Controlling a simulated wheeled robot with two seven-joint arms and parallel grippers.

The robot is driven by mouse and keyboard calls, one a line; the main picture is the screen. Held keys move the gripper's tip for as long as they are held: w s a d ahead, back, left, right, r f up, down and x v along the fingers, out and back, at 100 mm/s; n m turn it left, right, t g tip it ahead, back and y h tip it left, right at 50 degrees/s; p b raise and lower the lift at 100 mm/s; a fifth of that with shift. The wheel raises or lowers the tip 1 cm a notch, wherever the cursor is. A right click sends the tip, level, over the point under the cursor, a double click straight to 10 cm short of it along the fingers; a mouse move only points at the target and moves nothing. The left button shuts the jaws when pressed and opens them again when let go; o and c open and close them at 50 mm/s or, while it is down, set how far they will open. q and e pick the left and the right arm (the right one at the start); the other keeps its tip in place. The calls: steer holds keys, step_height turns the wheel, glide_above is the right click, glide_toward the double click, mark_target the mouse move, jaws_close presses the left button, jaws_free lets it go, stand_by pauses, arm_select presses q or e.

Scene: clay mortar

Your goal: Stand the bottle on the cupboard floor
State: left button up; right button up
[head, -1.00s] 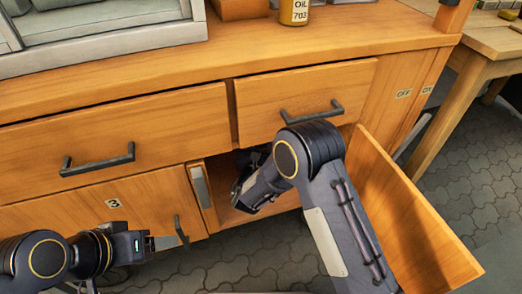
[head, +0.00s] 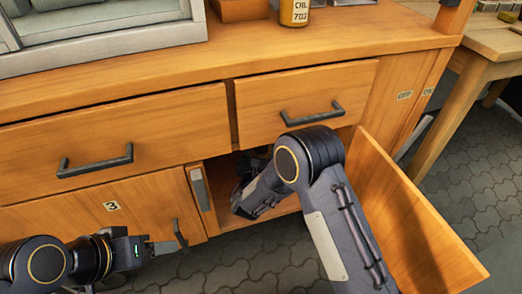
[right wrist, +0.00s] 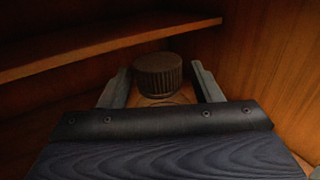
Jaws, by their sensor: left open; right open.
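The bottle's dark ribbed cap (right wrist: 158,74) shows in the right wrist view, with a little of a yellowish-brown body below it. It appears upright inside the cupboard; its base is hidden. My right gripper (right wrist: 162,82) is open, with one finger on each side of the cap. In the head view the right gripper is hidden inside the cupboard (head: 210,198), behind my own arm. My left gripper (head: 166,246) is open and empty, outside the cupboard near the handle of the door marked 3 (head: 112,206).
A shelf board (right wrist: 110,45) crosses above and behind the bottle, and a side wall (right wrist: 268,70) stands to the right. The cupboard's open door (head: 410,225) stands right of my arm. An oil bottle (head: 294,12) stands on the worktop (head: 350,40). Closed drawers lie above.

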steer(key=s+a+p, duration=0.2)
steer(key=s+p, duration=0.2)
steer(key=s, duration=0.7)
steer(key=shift+s, duration=0.35)
steer(key=shift+a, duration=0.1)
